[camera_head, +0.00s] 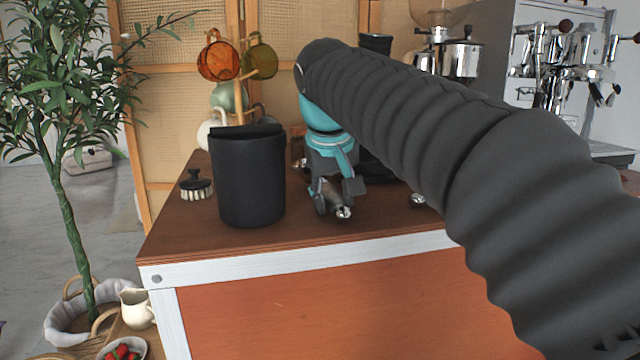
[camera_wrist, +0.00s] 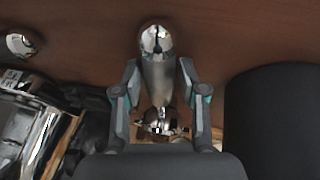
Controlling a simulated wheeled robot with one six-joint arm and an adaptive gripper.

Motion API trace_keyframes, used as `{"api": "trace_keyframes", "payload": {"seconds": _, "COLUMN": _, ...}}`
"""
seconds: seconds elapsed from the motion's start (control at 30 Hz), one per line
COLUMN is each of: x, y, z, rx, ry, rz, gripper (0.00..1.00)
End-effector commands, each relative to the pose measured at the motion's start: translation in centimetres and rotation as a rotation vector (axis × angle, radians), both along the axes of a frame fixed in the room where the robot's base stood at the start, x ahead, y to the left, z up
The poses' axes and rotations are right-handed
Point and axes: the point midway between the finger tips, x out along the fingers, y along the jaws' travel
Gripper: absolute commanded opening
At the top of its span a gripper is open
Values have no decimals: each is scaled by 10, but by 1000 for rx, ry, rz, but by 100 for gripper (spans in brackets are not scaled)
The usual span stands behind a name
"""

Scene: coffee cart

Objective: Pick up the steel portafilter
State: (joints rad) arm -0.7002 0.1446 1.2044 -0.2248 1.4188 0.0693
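The steel portafilter (camera_wrist: 158,78) lies on the brown counter with its rounded, shiny handle end toward the front edge. In the head view, that handle end (camera_head: 344,213) shows just below my fingers. My gripper (camera_wrist: 160,68) is over the handle, one finger on each side. The fingers are apart, and narrow gaps seem to show between the fingertips and the handle. My gripper also shows in the head view (camera_head: 336,196), pointing down. The portafilter's far end is partly hidden behind my gripper body, with shiny metal parts visible there.
A black bin (camera_head: 248,178) stands close to the left of my gripper. A second shiny rounded end (camera_head: 418,200) lies to the right, partly behind my arm. A brush (camera_head: 195,186), a mug tree with cups (camera_head: 219,60) and an espresso machine (camera_head: 560,60) stand around.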

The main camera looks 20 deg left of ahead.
Motion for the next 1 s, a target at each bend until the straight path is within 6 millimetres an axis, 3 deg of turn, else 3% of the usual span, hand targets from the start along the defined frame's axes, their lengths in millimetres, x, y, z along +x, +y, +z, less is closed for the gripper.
{"api": "trace_keyframes", "payload": {"seconds": 0.03, "x": 0, "y": 0, "z": 0, "rx": 0, "ry": 0, "rz": 0, "gripper": 21}}
{"api": "trace_keyframes", "payload": {"seconds": 0.1, "x": 0, "y": 0, "z": 0, "rx": 0, "ry": 0, "rz": 0, "gripper": 3}}
{"api": "trace_keyframes", "payload": {"seconds": 0.13, "x": 0, "y": 0, "z": 0, "rx": 0, "ry": 0, "rz": 0, "gripper": 0}}
{"api": "trace_keyframes", "payload": {"seconds": 0.57, "x": 0, "y": 0, "z": 6, "rx": 3, "ry": -3, "rz": 0, "gripper": 0}}
{"api": "trace_keyframes", "payload": {"seconds": 0.83, "x": 1, "y": 1, "z": 45, "rx": 4, "ry": -6, "rz": 0, "gripper": 0}}
{"api": "trace_keyframes", "payload": {"seconds": 1.0, "x": -7, "y": -33, "z": 62, "rx": 5, "ry": -5, "rz": -5, "gripper": 0}}
